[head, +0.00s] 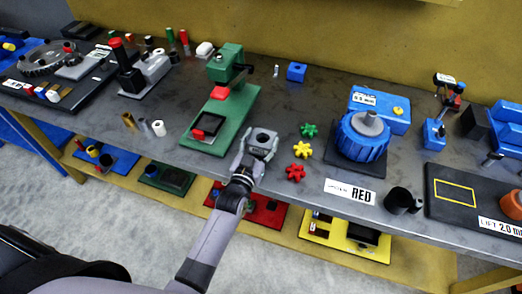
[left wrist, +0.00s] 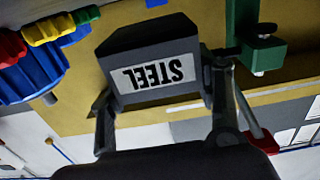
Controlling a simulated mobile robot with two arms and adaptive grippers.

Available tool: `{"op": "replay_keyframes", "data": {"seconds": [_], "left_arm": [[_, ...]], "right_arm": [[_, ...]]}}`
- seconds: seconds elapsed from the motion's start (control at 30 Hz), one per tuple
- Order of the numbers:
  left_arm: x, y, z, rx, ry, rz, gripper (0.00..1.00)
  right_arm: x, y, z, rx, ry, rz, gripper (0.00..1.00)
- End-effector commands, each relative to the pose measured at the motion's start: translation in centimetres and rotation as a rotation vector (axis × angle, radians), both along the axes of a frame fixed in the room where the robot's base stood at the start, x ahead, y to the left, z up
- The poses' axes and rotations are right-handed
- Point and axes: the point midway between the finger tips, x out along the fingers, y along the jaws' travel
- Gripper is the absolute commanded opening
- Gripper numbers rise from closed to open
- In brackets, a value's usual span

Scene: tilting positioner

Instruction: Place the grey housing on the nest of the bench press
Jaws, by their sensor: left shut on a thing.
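The grey housing (head: 263,137) is a dark grey block with a round hole in its top. My left gripper (head: 261,144) is shut on it, one finger on each side, above the bench front just right of the press base. In the left wrist view the housing (left wrist: 150,45) shows a white STEEL label, upside down. The green bench press (head: 226,65) stands left of the gripper, its green base plate reaching toward the front edge. The nest (head: 207,126), dark with some red, lies on the front of that plate, apart from the housing. My right gripper is not in view.
Green, yellow and red star knobs (head: 301,150) lie right of the gripper, near a blue ribbed drum (head: 361,137). A brass and a white cylinder (head: 158,128) stand left of the press base. A RED card (head: 350,191) lies at the front edge.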

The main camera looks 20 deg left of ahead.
Motion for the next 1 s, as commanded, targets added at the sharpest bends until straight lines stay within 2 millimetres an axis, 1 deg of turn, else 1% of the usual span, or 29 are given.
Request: {"op": "replay_keyframes", "data": {"seconds": [0.03,0.1,0.2,0.47,0.63,0.67,0.93,1.0], "left_arm": [[0.1,0.0,-0.8,0.000,-0.009,0.000,0.00],[0.1,0.0,-1.8,0.000,-0.009,0.000,0.00],[0.1,0.0,-2.6,0.000,-0.009,0.000,0.00],[0.1,0.0,-2.4,0.000,-0.010,0.001,0.00],[0.1,0.0,-2.9,0.000,-0.009,0.000,0.00],[0.0,0.0,-3.3,0.000,0.002,0.000,0.59],[0.0,0.0,-3.2,0.000,0.002,0.000,0.77],[0.0,0.0,-3.2,0.000,0.002,0.000,0.78]], "right_arm": [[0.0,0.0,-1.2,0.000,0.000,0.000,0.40],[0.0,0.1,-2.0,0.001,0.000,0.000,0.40],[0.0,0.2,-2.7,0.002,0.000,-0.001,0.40],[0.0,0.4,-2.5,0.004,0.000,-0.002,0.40],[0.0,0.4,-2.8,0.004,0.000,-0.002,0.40],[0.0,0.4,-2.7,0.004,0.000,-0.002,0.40],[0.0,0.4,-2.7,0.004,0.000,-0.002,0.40],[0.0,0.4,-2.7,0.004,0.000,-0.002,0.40]]}}
